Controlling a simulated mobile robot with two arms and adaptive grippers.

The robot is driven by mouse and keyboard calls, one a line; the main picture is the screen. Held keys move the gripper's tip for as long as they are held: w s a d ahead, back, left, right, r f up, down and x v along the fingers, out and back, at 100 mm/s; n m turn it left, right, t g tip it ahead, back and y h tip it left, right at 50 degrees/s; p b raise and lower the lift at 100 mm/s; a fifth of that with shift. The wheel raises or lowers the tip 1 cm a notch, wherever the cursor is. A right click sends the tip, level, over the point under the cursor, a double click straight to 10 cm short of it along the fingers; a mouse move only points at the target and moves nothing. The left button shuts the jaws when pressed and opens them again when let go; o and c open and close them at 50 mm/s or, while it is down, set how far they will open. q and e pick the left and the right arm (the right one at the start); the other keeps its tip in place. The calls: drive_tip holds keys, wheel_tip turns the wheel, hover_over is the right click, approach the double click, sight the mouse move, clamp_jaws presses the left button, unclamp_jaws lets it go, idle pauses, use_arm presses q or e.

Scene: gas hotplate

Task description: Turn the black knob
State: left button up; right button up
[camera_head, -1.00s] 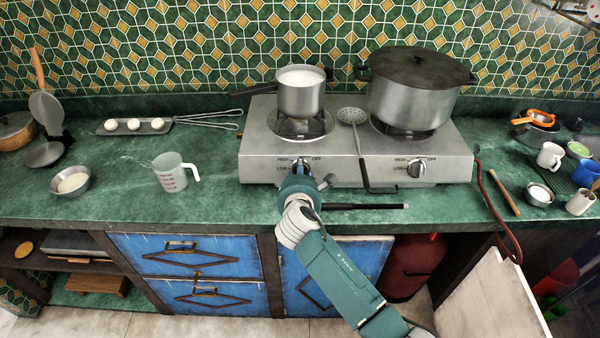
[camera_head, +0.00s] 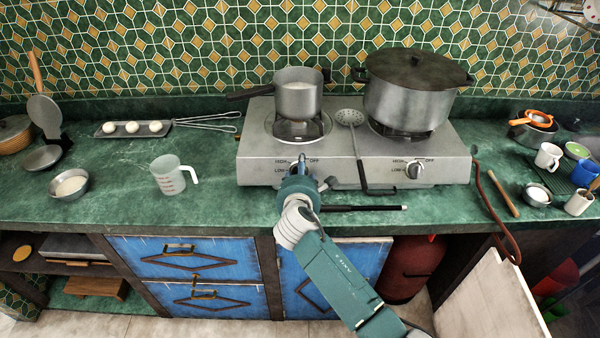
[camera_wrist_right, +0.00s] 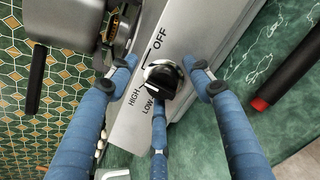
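The black knob (camera_wrist_right: 162,77) with a silvery face sits on the stove front below OFF, with HIGH and LOW printed beside it. My right gripper (camera_wrist_right: 163,90) has its blue fingers spread around the knob, one on each side and one below. Gaps show between the side fingers and the knob; whether the lower finger touches it is unclear. In the head view my right gripper (camera_head: 301,168) is in front of the left burner's controls and mostly hides this knob. A second knob (camera_head: 414,169) is on the right. My left gripper is out of view.
The steel stove (camera_head: 345,172) carries a small saucepan (camera_head: 299,100) on the left burner and a big lidded pot (camera_head: 408,95) on the right. A skimmer (camera_head: 352,118) lies between them, its handle over the front edge. A black rod (camera_head: 362,207) lies near the gripper.

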drive_tip(key=shift+f, duration=0.1)
drive_tip(key=shift+s+a, duration=0.15)
drive_tip(key=shift+s, duration=0.1)
drive_tip(key=v, duration=1.1)
drive_tip(key=shift+s+r, duration=0.25)
